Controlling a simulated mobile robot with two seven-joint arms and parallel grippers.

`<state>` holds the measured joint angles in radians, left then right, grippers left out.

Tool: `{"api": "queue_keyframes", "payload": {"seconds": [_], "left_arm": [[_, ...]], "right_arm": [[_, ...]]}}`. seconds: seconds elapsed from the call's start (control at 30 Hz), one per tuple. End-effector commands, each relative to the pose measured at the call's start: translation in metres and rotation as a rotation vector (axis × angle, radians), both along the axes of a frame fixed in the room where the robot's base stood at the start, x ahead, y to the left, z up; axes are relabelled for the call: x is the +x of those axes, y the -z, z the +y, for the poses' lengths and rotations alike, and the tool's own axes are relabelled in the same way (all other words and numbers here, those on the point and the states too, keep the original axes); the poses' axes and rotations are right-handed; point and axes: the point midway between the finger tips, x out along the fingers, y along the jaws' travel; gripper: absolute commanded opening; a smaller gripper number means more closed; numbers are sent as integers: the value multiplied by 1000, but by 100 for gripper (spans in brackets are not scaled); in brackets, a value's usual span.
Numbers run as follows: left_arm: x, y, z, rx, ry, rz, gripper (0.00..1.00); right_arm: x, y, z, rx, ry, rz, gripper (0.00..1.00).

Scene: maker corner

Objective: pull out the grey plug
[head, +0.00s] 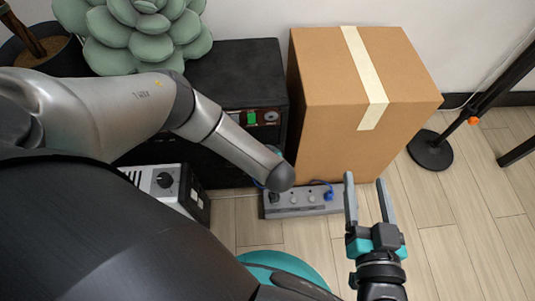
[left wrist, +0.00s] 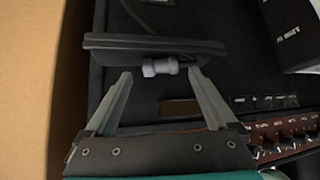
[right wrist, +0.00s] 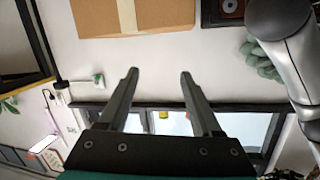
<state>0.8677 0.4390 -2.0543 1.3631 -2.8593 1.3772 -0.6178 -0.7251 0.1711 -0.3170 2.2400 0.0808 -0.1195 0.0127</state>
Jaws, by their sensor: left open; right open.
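A grey plug (left wrist: 160,67) shows in the left wrist view against a dark bar (left wrist: 150,46). It lies between the tips of my open left gripper (left wrist: 160,76), near the right finger; whether they touch, I cannot tell. In the head view my left gripper is hidden behind my left arm, and I cannot make out the grey plug. A grey power strip (head: 300,210) with a blue plug (head: 328,195) lies on the floor there. My right gripper (head: 364,182) is open and empty, right of the strip; the right wrist view shows its empty fingers (right wrist: 158,72).
A cardboard box (head: 345,130) stands behind the strip. A black cabinet (head: 240,62) with a knobbed panel is left of it. A white-topped device (head: 160,182), a succulent (head: 140,35) and a lamp base (head: 430,150) are near. Floor at front right is clear.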

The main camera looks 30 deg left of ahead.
Motion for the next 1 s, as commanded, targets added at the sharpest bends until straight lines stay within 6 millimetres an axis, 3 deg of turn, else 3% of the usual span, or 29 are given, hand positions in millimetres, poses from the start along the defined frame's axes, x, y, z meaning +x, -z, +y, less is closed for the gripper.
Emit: {"api": "queue_keyframes", "payload": {"seconds": [0.47, 1.0], "left_arm": [[-13, -21, -15, -1, 1, 1, 91], [-29, -44, -33, 0, 2, 1, 91]], "right_arm": [[4, 14, -23, -156, 2, 247, 66], [-13, 22, -60, -307, 33, 541, 66]]}}
